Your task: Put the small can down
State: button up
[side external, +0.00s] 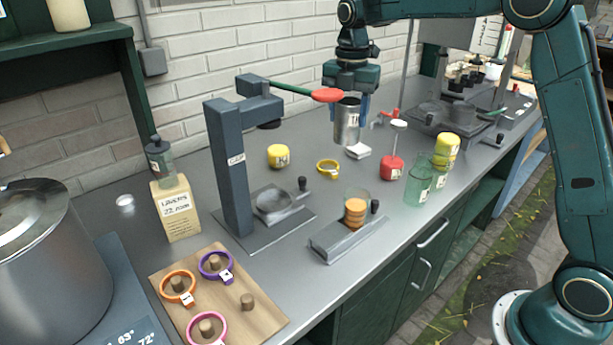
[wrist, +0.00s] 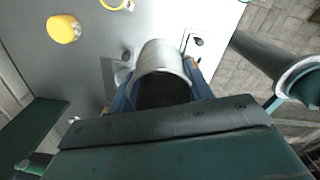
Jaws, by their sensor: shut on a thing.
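The small can (side external: 346,124) is a silver metal cylinder with a pale label. My gripper (side external: 349,106) is shut on it and holds it upright, and it looks to be above the grey worktop (side external: 300,150). In the wrist view the can (wrist: 162,60) sits between the blue fingers of my gripper (wrist: 160,90). Its far side and the spot below it are hidden there. I cannot tell the exact gap between the can and the worktop.
A white block (side external: 358,151) and a yellow ring (side external: 327,167) lie near the can. A yellow jar (side external: 278,156), a red dispenser (side external: 393,167) and green glasses (side external: 419,184) stand around. A dark press (side external: 230,165) with a red-ended lever (side external: 327,95) rises to the left.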

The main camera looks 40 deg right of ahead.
aim_at(347, 130)
notch_tip(347, 130, down, 16)
jog(key=shift+f, duration=0.2)
dwell(0.7)
jog(key=shift+f, duration=0.1)
jog(key=o, duration=1)
notch_tip(347, 130, up, 12)
jog(key=shift+f, duration=0.2)
jog(key=shift+r, duration=0.35)
dwell(0.3)
